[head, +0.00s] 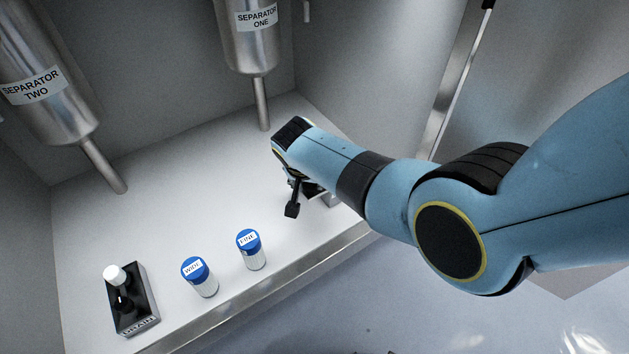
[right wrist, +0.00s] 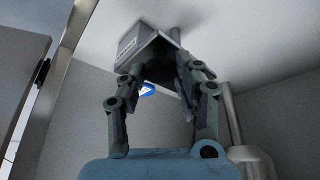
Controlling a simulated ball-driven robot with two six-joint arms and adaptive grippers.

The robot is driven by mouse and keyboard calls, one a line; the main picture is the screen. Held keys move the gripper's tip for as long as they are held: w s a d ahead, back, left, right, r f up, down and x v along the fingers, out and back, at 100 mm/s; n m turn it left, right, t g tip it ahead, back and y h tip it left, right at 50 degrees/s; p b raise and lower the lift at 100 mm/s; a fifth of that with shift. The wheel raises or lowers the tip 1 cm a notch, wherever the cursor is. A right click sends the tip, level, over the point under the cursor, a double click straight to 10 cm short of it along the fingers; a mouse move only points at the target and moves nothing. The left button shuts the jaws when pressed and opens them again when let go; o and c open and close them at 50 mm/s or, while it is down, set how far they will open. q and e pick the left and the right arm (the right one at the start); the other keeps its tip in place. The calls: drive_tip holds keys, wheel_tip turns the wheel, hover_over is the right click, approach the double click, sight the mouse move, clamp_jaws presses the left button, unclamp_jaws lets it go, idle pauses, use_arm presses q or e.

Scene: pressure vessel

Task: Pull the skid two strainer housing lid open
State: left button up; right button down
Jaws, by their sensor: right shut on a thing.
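A grey box-like housing (right wrist: 150,42) with a small label, too small to read, shows in the right wrist view, taken here as the strainer housing. My right gripper (right wrist: 163,78) has its fingers closed at a dark part by the box, which I take to be the lid's grip. The fingers hide most of it. In the head view my right gripper (head: 300,190) is low over the bench, largely hidden by my arm. Only a bit of grey metal (head: 328,199) shows behind it. I cannot tell how far the lid stands open. My left gripper is not in view.
Blue-capped jars marked WIDE (head: 200,278) and FINE (head: 251,250) stand left of my right gripper. A black DRAIN block (head: 131,299) with a white knob is further left. Separator one (head: 250,40) and separator two (head: 45,90) hang behind. The bench's front edge is close.

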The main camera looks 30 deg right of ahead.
drive_tip(key=shift+a, duration=0.1)
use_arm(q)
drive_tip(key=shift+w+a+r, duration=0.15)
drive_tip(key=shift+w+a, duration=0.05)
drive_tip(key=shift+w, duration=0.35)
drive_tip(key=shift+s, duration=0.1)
use_arm(e)
drive_tip(key=c, duration=1)
unclamp_jaws()
drive_tip(key=shift+o, duration=0.2)
drive_tip(key=shift+w+r, duration=0.1)
drive_tip(key=shift+r, duration=0.05)
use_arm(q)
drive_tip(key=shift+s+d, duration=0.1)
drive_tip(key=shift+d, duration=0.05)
use_arm(e)
wheel_tip(320, 180, up, 10)
